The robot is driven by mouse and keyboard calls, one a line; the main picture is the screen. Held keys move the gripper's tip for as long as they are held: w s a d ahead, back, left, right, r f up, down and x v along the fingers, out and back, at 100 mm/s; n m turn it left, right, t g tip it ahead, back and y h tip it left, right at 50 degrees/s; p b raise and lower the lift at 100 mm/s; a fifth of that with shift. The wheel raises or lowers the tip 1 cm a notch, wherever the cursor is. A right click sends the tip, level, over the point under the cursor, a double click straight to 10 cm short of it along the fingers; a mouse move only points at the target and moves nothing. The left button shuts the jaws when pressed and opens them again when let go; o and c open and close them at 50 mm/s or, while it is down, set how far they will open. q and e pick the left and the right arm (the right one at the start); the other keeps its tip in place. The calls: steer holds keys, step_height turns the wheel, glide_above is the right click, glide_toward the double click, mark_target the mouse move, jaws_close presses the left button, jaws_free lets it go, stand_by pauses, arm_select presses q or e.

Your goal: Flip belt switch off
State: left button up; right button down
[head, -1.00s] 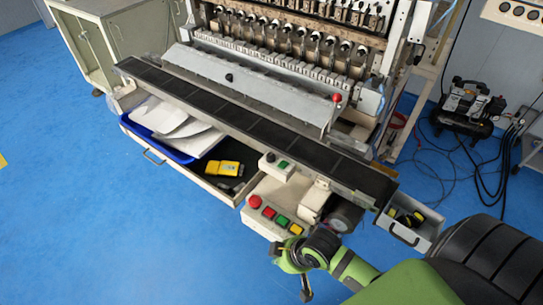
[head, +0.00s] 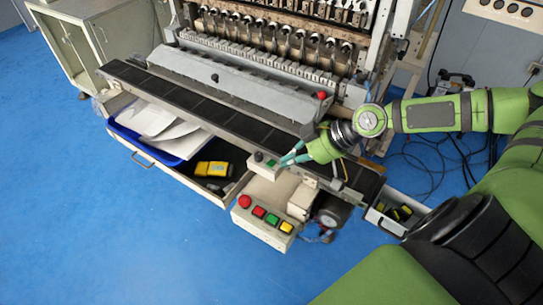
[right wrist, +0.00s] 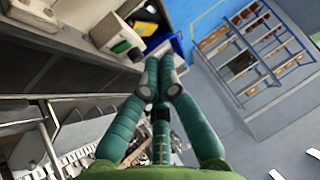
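The belt switch box (head: 261,169) is a small pale box at the front edge of the black belt (head: 225,114). It has a dark knob (head: 258,157) and a green button on top. My right gripper (head: 283,160) comes in from the right with its teal fingers at the right side of this box. I cannot tell whether they touch it. In the right wrist view the fingertips (right wrist: 160,88) are together with nothing held between them. My left gripper is not in view.
A control box with a red mushroom button and coloured buttons (head: 264,219) sits below the switch. An open drawer (head: 201,184) holds a blue tray (head: 125,132) with paper and a yellow tool (head: 213,169). A small grey drawer (head: 396,217) is at the right. Blue floor is clear in front.

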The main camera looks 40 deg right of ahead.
steer(key=w+d+r+m+t+h, duration=0.1)
steer(key=d+r, duration=0.3)
steer(key=d, duration=0.1)
steer(key=shift+w+r+m, duration=0.3)
steer(key=shift+r+m, duration=0.05)
steer(key=shift+m, duration=0.05)
